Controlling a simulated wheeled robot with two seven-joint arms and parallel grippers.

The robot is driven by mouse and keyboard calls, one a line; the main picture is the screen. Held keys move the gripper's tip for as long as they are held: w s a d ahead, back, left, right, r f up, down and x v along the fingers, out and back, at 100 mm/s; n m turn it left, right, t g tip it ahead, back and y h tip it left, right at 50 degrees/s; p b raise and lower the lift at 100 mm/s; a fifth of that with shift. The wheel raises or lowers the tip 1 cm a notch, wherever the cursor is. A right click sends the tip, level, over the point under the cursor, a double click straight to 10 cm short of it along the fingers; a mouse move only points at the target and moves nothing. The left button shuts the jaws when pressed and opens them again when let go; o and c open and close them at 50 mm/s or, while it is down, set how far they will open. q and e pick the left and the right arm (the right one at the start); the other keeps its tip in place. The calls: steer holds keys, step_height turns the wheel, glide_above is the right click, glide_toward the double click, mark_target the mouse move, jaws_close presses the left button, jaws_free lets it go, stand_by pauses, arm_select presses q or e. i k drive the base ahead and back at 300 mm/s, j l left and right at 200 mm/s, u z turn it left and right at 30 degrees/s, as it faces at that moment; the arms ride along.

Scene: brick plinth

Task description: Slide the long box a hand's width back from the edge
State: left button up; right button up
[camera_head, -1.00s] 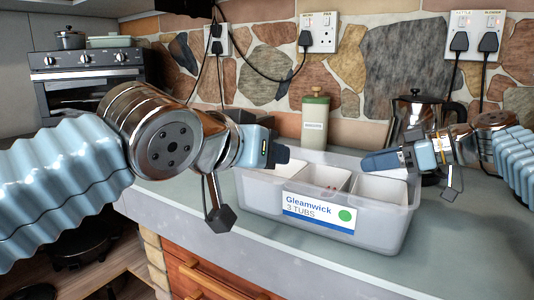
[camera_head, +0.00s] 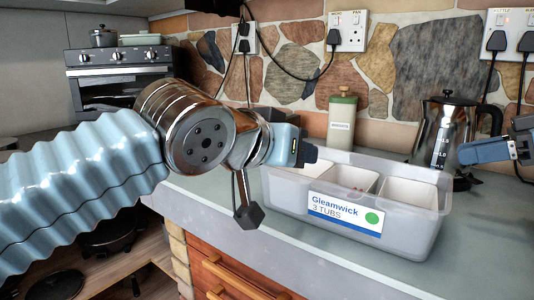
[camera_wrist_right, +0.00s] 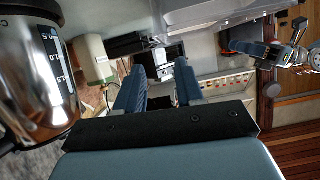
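The long box (camera_head: 285,205) is a translucent tub labelled "Gleamwick 3 TUBS", with white compartments inside. It sits on the grey counter near its front edge, its labelled long side facing that edge. My left gripper (camera_head: 308,154) is at the box's left end, by the back rim; I cannot tell whether it touches. Its finger gap is hidden. My right gripper (camera_head: 472,153) is beyond the box's right end, above the counter and clear of the box. In the right wrist view its fingers (camera_wrist_right: 158,85) stand apart with nothing between them.
A glass and metal kettle (camera_head: 447,130) stands behind the box's right end, near my right gripper; it looms in the right wrist view (camera_wrist_right: 38,75). A green-lidded canister (camera_head: 341,122) stands behind the box. Sockets with cables hang on the stone wall. Counter (camera_head: 490,235) is free at right.

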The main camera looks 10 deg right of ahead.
mark_target(407, 231)
steer(key=k+j, duration=0.2)
steer(key=j, duration=0.15)
steer(key=k+j, duration=0.2)
steer(key=j, duration=0.15)
steer(key=k+j, duration=0.15)
steer(key=j, duration=0.2)
steer(key=k+j, duration=0.2)
steer(key=j, duration=0.15)
steer(key=k+j, duration=0.2)
steer(key=j, duration=0.15)
